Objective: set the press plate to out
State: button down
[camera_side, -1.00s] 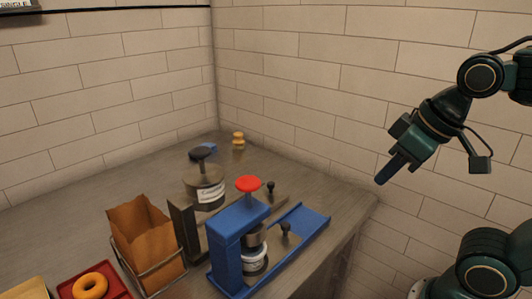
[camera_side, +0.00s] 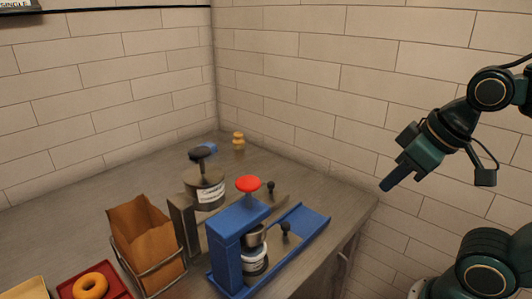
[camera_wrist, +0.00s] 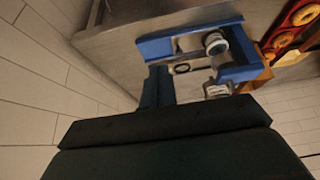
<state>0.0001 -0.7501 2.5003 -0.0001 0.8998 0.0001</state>
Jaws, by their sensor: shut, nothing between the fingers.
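The blue press (camera_side: 230,232) stands on the counter near its right side, with a red knob (camera_side: 248,184) on top. A long blue base (camera_side: 308,226) runs out from it to the right. A small black-knobbed handle (camera_side: 286,229) stands on this base, beside a pale labelled jar (camera_side: 255,262) under the press head. I cannot tell clearly which part is the press plate. The press also shows in the wrist view (camera_wrist: 238,62). My gripper (camera_side: 387,185) is shut and empty, in the air right of the counter, clear of the press. It also shows in the wrist view (camera_wrist: 157,88).
A dark-lidded labelled pot (camera_side: 205,188) stands behind the press. A brown paper bag (camera_side: 145,236) in a wire holder is to its left. A red tray (camera_side: 118,284) holds a bagel (camera_side: 90,286). Tiled walls close the back; air around my gripper is free.

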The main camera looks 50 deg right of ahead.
jog(key=c, duration=2.2)
grip_release()
jog(key=c, duration=1.4)
grip_release()
jog(key=shift+w, duration=0.1)
jog(key=shift+c, duration=0.2)
jog(key=shift+o, duration=0.7)
jog(key=shift+w+r, duration=0.15)
jog(key=shift+w, duration=0.25)
jog(key=m+g, duration=0.5)
jog(key=g, duration=0.1)
send_over(286, 224)
notch_tip(286, 224, down, 6)
jog(key=shift+r, duration=0.1)
jog(key=shift+f, duration=6.9)
jog(key=shift+c, duration=0.4)
grip_shut()
